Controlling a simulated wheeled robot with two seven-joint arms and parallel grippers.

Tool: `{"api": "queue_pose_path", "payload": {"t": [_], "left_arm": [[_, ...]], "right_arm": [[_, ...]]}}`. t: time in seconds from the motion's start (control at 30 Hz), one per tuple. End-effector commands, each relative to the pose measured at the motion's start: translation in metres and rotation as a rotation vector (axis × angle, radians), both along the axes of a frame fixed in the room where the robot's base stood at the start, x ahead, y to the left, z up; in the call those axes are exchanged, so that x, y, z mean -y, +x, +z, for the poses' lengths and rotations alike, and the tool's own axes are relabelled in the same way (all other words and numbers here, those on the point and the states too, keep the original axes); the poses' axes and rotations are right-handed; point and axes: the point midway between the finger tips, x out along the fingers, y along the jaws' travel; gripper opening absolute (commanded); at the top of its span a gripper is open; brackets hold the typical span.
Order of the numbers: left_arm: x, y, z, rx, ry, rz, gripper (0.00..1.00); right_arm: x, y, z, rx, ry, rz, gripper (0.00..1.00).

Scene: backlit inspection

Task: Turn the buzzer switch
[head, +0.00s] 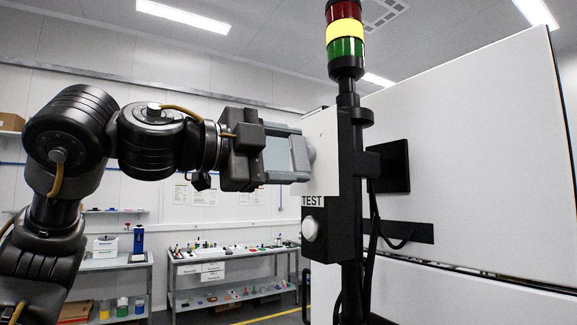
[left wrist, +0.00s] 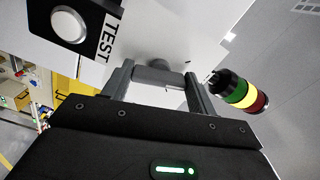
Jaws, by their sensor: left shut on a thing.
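The buzzer switch is a grey knob (head: 311,150) on the side of a light box (head: 326,170) fixed to a black pole; it also shows between my fingers in the left wrist view (left wrist: 158,75). My left gripper (head: 302,158) reaches in from the left, level with the knob, and is shut on it. In the left wrist view my fingers (left wrist: 160,85) lie on either side of the knob. The fingers partly hide the knob in the head view, so its turn angle cannot be told. My right gripper is not in view.
A round white button (head: 310,229) sits below the box, under a TEST label (head: 313,201). A signal tower (head: 345,40) with red, bright yellow and green sections tops the pole. A large white cabinet (head: 470,150) stands right. A bench (head: 230,254) with small items stands behind.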

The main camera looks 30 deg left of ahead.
Motion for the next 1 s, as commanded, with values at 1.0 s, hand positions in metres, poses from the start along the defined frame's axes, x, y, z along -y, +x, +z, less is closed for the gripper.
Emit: {"api": "queue_pose_path", "payload": {"t": [1.0], "left_arm": [[0.0011, 0.0006, 0.001, 0.459, 0.788, -0.001, 0.35]], "right_arm": [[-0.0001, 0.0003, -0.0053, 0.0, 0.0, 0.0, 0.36]]}}
